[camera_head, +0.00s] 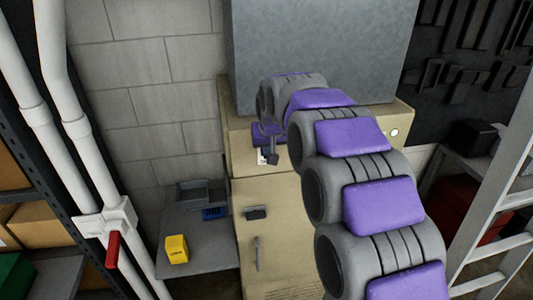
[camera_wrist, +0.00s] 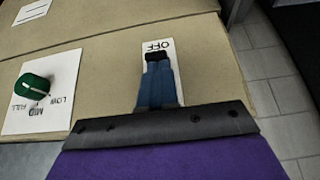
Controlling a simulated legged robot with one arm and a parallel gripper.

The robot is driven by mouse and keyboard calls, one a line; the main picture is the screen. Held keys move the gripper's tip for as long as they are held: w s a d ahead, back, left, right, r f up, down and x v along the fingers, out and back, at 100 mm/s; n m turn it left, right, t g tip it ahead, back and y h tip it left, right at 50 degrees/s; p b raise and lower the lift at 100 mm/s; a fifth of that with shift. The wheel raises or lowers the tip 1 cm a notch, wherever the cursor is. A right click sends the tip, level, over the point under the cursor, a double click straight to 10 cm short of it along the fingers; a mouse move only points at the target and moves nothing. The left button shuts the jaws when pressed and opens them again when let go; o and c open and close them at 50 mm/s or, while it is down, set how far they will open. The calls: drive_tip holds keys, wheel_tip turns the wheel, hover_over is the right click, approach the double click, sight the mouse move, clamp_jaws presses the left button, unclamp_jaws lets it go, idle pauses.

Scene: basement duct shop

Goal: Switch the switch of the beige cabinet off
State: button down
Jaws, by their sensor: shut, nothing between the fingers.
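The beige cabinet (camera_head: 280,232) stands in the middle of the head view, with my arm across its upper right. A white switch plate marked OFF (camera_wrist: 158,44) is on its face in the wrist view, the lettering upside down. My gripper (camera_wrist: 157,68) is shut and empty, its blue fingers over this plate. It also shows at the cabinet's upper left in the head view (camera_head: 272,157). A dark piece shows at the fingertips below the OFF lettering. I cannot tell whether it is the switch or the tips, nor whether they touch. The fingers hide most of the plate.
A green knob (camera_wrist: 34,88) on a white LOW, MID, FULL plate is left of the gripper in the wrist view. A yellow box (camera_head: 177,249) stands on a low grey surface left of the cabinet. White pipes (camera_head: 62,110) with a red handle are farther left; a ladder (camera_head: 497,190) is right.

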drive_tip(key=t+b, duration=0.1)
drive_tip(key=f+t+b, duration=0.1)
drive_tip(key=shift+s+d+f+t+y, duration=0.1)
drive_tip(key=shift+s+t+y, duration=0.3)
drive_tip(key=shift+w, duration=0.1)
drive_tip(key=shift+w+a+r, duration=0.2)
drive_tip(key=shift+w+r, duration=0.1)
drive_tip(key=shift+w, duration=0.35)
drive_tip(key=p+v, duration=0.1)
drive_tip(key=v, duration=0.9)
